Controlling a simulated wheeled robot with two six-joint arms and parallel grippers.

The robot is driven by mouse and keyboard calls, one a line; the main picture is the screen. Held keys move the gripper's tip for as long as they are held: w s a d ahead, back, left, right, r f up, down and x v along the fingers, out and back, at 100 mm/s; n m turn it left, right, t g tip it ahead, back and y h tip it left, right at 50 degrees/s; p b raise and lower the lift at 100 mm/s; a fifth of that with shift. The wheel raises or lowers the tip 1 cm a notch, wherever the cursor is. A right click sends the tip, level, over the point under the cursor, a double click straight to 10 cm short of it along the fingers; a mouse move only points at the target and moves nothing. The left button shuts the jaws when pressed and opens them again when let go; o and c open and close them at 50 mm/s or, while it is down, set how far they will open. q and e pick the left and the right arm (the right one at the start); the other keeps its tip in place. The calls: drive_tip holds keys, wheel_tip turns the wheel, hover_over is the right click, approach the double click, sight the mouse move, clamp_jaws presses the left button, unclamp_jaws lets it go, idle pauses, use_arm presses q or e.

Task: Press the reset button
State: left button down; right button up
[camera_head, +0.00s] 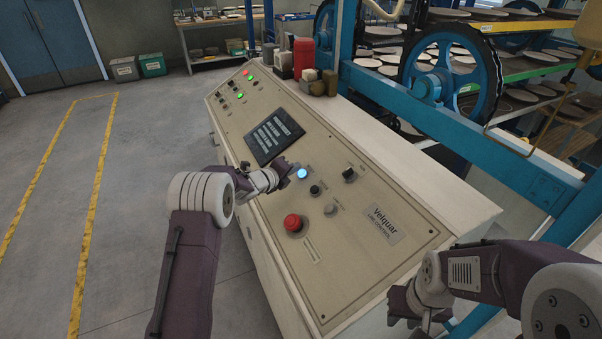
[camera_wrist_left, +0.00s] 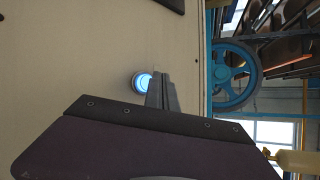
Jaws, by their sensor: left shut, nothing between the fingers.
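A blue-lit button (camera_head: 302,173) sits on the sloped beige control panel (camera_head: 262,205); its label is too small to read. It also shows glowing in the left wrist view (camera_wrist_left: 142,82). My left gripper (camera_head: 290,169) is shut and empty, with its fingertips close to the left of the blue button in the head view. In the left wrist view its fingers (camera_wrist_left: 161,88) are right beside the button; I cannot tell whether they touch it. My right gripper (camera_head: 402,304) is low by the panel's near right end, partly hidden by its own wrist.
Near the blue button are a red mushroom button (camera_head: 293,223), a black button (camera_head: 315,190), a grey button (camera_head: 331,210) and a black switch (camera_head: 349,175). A dark screen (camera_head: 273,136) lies further up the panel. A blue wheel (camera_head: 449,76) and racks stand behind.

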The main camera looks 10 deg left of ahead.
use_arm(q)
drive_tip(key=shift+w+d+f+b, duration=0.15)
drive_tip(key=shift+d+f+b, duration=0.05)
drive_tip(key=shift+f+b, duration=0.2)
drive_tip(key=shift+d+f+b, duration=0.2)
drive_tip(key=shift+f+b, duration=0.2)
drive_tip(key=shift+b, duration=0.15)
idle(0.5)
drive_tip(key=shift+r, duration=0.15)
drive_tip(key=shift+a+r+p, duration=0.35)
drive_tip(key=shift+r+p, duration=0.05)
drive_tip(key=shift+r, duration=0.25)
drive_tip(key=r+p, duration=0.1)
drive_tip(key=s+a+r+p, duration=0.1)
drive_tip(key=r, duration=0.1)
drive_tip(key=a+r, duration=0.1)
drive_tip(key=shift+s+r+p, duration=0.15)
drive_tip(key=shift+s+p, duration=0.2)
drive_tip(key=shift+p, duration=0.05)
idle(0.8)
